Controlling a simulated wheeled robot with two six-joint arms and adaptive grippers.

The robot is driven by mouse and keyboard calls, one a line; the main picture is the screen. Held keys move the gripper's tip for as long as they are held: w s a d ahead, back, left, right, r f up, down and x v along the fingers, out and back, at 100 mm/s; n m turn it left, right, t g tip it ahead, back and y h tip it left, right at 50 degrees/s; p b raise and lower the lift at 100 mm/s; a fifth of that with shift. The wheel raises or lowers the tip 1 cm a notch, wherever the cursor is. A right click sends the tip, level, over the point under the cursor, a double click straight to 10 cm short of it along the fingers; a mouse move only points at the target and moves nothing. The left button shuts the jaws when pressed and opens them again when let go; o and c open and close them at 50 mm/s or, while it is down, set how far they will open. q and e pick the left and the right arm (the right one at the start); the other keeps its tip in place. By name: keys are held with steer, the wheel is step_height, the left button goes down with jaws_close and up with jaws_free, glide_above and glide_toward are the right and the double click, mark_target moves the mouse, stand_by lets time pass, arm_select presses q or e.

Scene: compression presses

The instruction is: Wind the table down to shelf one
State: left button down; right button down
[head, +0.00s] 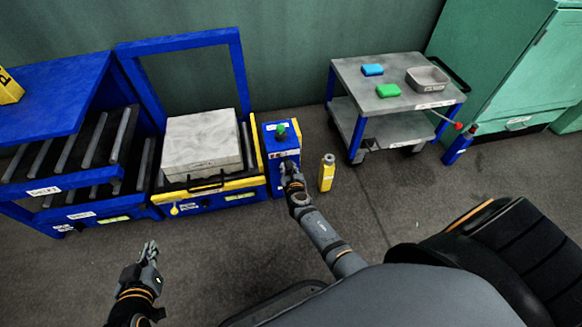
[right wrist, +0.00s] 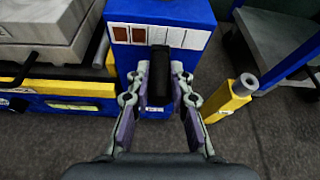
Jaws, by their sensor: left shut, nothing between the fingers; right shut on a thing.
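The table (head: 245,184) is a blue and yellow roller table with a pale stone block (head: 202,142) on it, under a blue frame. The shelf rack (head: 62,160) stands to its left, with rollers on more than one level. A blue control box (head: 268,150) with a green top knob (head: 281,133) stands at the table's right. My right gripper (head: 290,172) is at the box's front; in the right wrist view, the gripper (right wrist: 161,92) is shut on a black handle (right wrist: 158,65). My left gripper (head: 151,248) is shut and empty over the floor in front of the table.
A yellow post (head: 327,175) stands just right of the box. A grey cart (head: 400,105) holds a blue block (head: 372,69), a green block (head: 388,90) and a grey tray (head: 427,88). A green cabinet (head: 520,70) is at the right. Floor in front is clear.

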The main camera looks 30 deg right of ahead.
steer(key=shift+a+f, duration=0.1)
steer(key=shift+a, duration=0.2)
steer(key=c, duration=1.2)
jaws_free()
steer(key=shift+s, duration=0.15)
steer(key=v, duration=1.1)
steer(key=shift+s+r, duration=0.2)
steer(key=shift+r, duration=0.1)
